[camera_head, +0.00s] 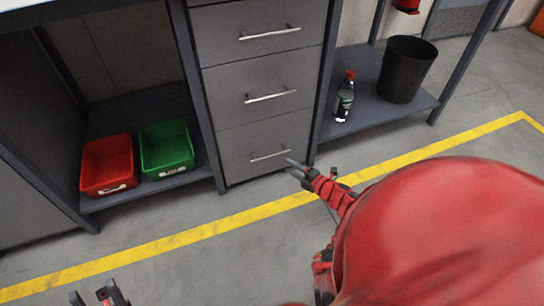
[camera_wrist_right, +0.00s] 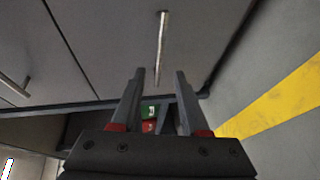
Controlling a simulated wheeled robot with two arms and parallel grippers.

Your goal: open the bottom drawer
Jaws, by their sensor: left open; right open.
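The bottom drawer (camera_head: 240,145) has a thin silver bar handle (camera_head: 268,156), which also shows in the right wrist view (camera_wrist_right: 162,40). My right gripper (camera_head: 291,165) is at the right end of that handle, open and empty. In the right wrist view its fingertips (camera_wrist_right: 159,75) stand on either side of the line of the handle, and the handle's near end shows between them. I cannot tell whether they touch it. My left gripper (camera_head: 98,296) is open and empty above the floor at the lower left, partly cut off.
A red bin (camera_head: 108,165) and a green bin (camera_head: 167,148) stand on the low shelf left of the drawers. A bottle (camera_head: 344,97) and a black bucket (camera_head: 405,70) stand on the right shelf. The floor in front, crossed by a yellow line (camera_head: 190,236), is clear.

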